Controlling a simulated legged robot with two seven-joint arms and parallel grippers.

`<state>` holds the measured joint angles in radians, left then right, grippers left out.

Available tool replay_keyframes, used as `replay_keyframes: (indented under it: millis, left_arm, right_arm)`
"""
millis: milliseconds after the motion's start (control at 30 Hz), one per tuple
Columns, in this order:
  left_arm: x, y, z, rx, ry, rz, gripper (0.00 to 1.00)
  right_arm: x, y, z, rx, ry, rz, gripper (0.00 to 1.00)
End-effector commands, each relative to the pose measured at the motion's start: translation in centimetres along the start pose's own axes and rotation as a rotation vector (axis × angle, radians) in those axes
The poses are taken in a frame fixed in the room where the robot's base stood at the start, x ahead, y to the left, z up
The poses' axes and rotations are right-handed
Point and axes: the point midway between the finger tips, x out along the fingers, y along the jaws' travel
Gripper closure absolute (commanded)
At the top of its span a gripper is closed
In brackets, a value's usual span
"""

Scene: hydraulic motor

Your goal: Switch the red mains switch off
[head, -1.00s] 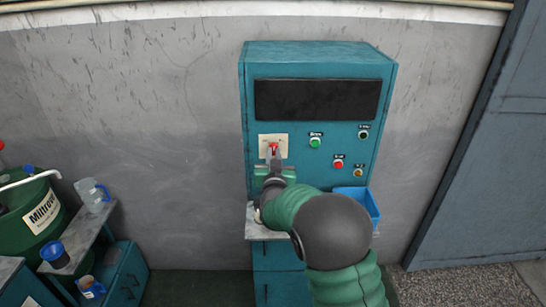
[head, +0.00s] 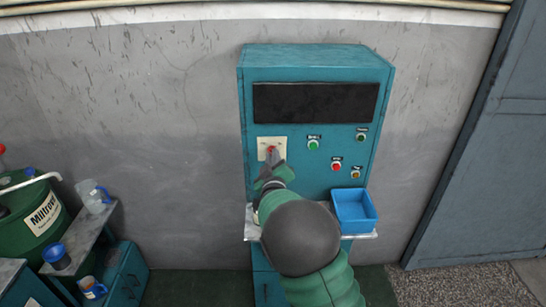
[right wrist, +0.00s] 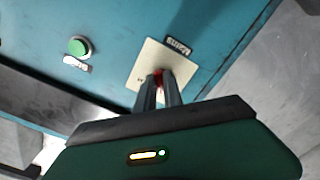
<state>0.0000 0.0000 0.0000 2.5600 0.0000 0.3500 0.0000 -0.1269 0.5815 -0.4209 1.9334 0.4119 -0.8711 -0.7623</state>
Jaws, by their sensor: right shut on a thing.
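The red mains switch (head: 270,150) sits on a cream plate (head: 264,142) at the left of the teal control cabinet (head: 315,172). In the right wrist view, a little red of the switch (right wrist: 158,76) shows at the fingertips, beside the "Mains" label (right wrist: 178,46). My right gripper (head: 272,157) is at the switch, its fingers shut on it. The fingers hide most of the switch, so its position cannot be read. My left gripper is not in view.
Green (head: 313,144), red (head: 336,167) and other small buttons are to the right on the panel. A blue bin (head: 354,208) stands on the cabinet's shelf. A green drum (head: 35,215) and a small bench are at the left.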

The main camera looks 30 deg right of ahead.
Motion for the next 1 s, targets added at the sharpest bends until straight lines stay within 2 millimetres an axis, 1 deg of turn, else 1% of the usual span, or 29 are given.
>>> replay_keyframes:
  millis: [33, 300, 700, 733, 867, 1000]
  left_arm:
    - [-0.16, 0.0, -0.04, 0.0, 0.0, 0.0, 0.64]
    - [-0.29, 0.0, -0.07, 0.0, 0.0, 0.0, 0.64]
    - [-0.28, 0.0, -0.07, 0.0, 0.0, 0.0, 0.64]
    - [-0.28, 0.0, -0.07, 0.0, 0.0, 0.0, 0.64]
    - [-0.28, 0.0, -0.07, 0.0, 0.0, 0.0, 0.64]
    - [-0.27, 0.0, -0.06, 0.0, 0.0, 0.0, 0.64]
  right_arm:
    - [0.05, 0.13, -0.47, -0.017, 0.009, 0.003, 1.0]
    - [0.06, 0.06, -0.44, -0.07, 0.009, 0.002, 1.0]
    - [0.08, 0.03, -0.43, -0.075, 0.01, 0.002, 1.0]
    - [0.08, 0.03, -0.43, -0.076, 0.01, 0.002, 0.84]
    - [0.05, 0.02, -0.31, -0.075, 0.007, 0.001, 0.67]
    - [-0.01, 0.05, -0.21, -0.074, 0.005, 0.001, 0.66]
